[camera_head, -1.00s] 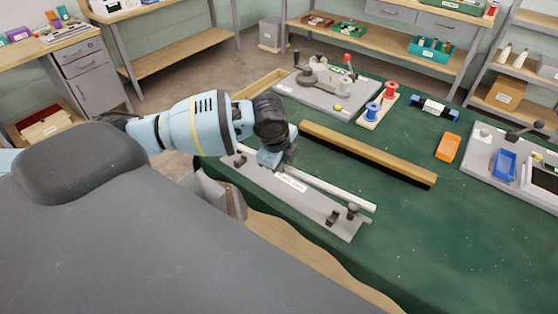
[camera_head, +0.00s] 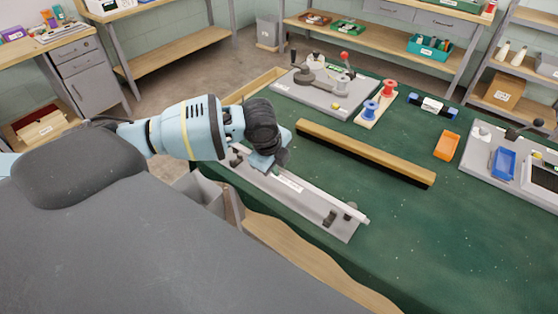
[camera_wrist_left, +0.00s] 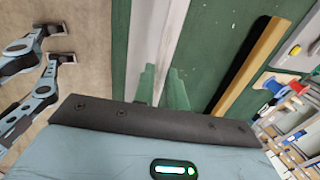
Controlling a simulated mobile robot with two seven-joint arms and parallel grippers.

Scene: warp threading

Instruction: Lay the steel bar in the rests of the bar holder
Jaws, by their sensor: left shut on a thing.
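The steel bar (camera_head: 325,194) is a long pale rod above the bar holder (camera_head: 288,205), a grey plate with dark rests at its ends. My left gripper (camera_head: 268,167) is shut on the bar toward its left part. The bar's right end lies close to the dark rest (camera_head: 350,210) at the plate's right end; I cannot tell whether it touches. In the left wrist view, the bar (camera_wrist_left: 174,40) runs between the two fingers (camera_wrist_left: 161,88), alongside the pale holder plate (camera_wrist_left: 142,40). My right gripper is not in view.
A wooden strip with a dark side (camera_head: 365,152) lies behind the holder on the green table. Farther back are a grey fixture plate (camera_head: 320,98), red and blue spools (camera_head: 371,109) and an orange tray (camera_head: 447,145). Green cloth between holder and strip is clear.

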